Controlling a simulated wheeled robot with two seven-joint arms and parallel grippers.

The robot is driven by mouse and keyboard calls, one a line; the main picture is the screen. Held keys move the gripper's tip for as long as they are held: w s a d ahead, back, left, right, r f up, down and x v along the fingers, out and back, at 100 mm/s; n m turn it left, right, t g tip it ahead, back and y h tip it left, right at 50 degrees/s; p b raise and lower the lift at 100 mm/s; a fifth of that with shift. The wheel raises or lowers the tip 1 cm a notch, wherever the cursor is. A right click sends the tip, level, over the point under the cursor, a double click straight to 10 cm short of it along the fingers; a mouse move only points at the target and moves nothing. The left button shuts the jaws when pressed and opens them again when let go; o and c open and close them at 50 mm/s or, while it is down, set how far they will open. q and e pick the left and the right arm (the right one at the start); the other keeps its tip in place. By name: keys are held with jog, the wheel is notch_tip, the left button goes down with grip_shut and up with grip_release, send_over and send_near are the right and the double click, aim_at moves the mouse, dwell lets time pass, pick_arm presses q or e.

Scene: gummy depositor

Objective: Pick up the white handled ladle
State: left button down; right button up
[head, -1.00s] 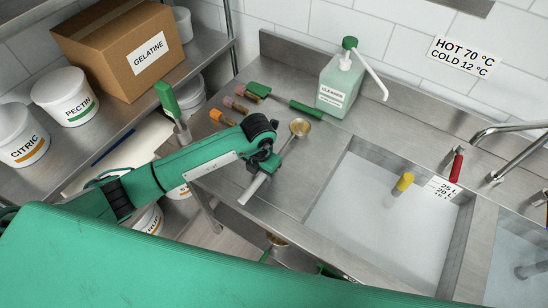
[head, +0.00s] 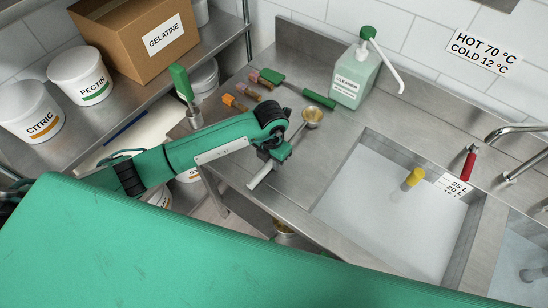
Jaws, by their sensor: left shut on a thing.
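The white handled ladle (head: 262,175) is at the steel counter's left part, left of the sink. Its white handle end points toward the front left and its brass-coloured bowl (head: 312,117) points to the back right. My left gripper (head: 277,154) is shut on the ladle's handle, between the white end and the bowl. The gripper partly hides the handle. I cannot tell whether the ladle touches the counter or is slightly above it. My right gripper is not in view.
A sink basin (head: 385,220) with a yellow-topped item (head: 413,178) lies to the right. A cleanser bottle (head: 354,78), a green-handled tool (head: 300,92) and small brown-and-coloured pieces (head: 240,104) stand or lie behind. A shelf (head: 110,110) with tubs is at the left.

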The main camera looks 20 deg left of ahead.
pick_arm(q)
notch_tip(320, 180, up, 19)
jog(key=b, duration=0.4)
jog(key=shift+r+b, duration=0.2)
jog(key=shift+b, duration=0.2)
jog(key=c, duration=1.9)
grip_release()
jog(key=shift+c, duration=0.2)
grip_shut()
